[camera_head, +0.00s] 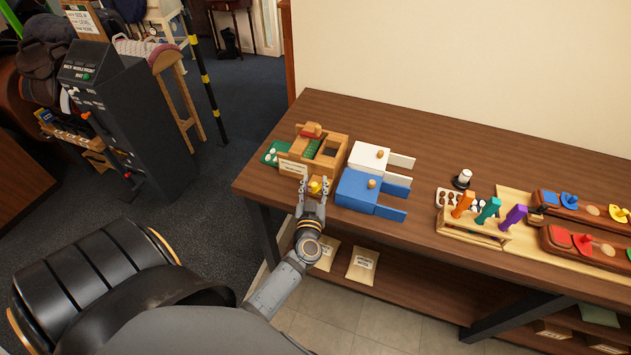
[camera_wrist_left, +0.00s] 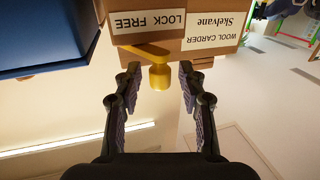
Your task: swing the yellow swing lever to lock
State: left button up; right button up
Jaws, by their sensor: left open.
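The yellow swing lever (camera_wrist_left: 148,50) is on the face of a wooden box, the wool carder (camera_wrist_left: 205,52), in the left wrist view. It ends in a round yellow knob (camera_wrist_left: 159,76). A label with the words LOCK and FREE (camera_wrist_left: 148,22) is beside the lever. My left gripper (camera_wrist_left: 155,82) is open, with one finger on each side of the knob and visible gaps. In the head view, my left gripper (camera_head: 314,184) is at the table's front edge, around the yellow knob (camera_head: 316,187). My right gripper is not in view.
Blue (camera_head: 360,192) and white (camera_head: 368,157) blocks with paddles stand just right of the carder. Farther right are a rack of coloured handles (camera_head: 475,222) and wooden trays (camera_head: 585,245). The wooden table (camera_head: 420,165) has bare room behind them. A lower shelf (camera_head: 410,290) holds packets.

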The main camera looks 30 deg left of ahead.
pick_arm(q)
jog(key=shift+c, duration=1)
grip_shut()
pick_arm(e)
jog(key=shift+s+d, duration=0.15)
